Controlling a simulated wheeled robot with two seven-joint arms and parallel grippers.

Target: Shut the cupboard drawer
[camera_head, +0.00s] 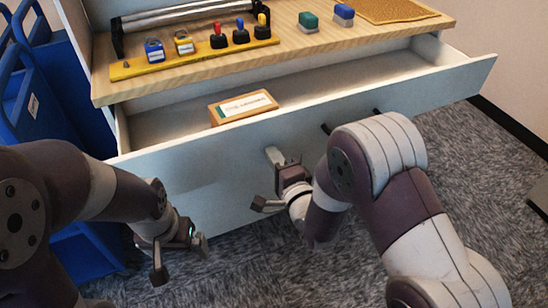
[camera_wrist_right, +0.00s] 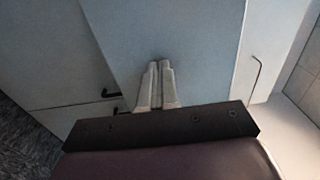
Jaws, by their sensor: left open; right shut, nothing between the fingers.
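The cupboard drawer (camera_head: 220,180) stands pulled out below the wooden top, with its pale grey front facing me. A small wooden box with a white label (camera_head: 243,107) lies inside it. My right gripper (camera_head: 273,156) is shut and empty, its fingertips at the drawer front, left of the dark handle (camera_head: 325,128); I cannot tell whether they touch. In the right wrist view its two fingers (camera_wrist_right: 157,66) are together against a pale panel. My left gripper (camera_head: 180,261) is open and empty, low in front of the drawer's left part. My right arm hides part of the front.
On the wooden top (camera_head: 210,73) stand several stamps, a yellow strip (camera_head: 135,70) and a cork mat (camera_head: 395,10). Grey carpet (camera_head: 480,150) is clear at the right.

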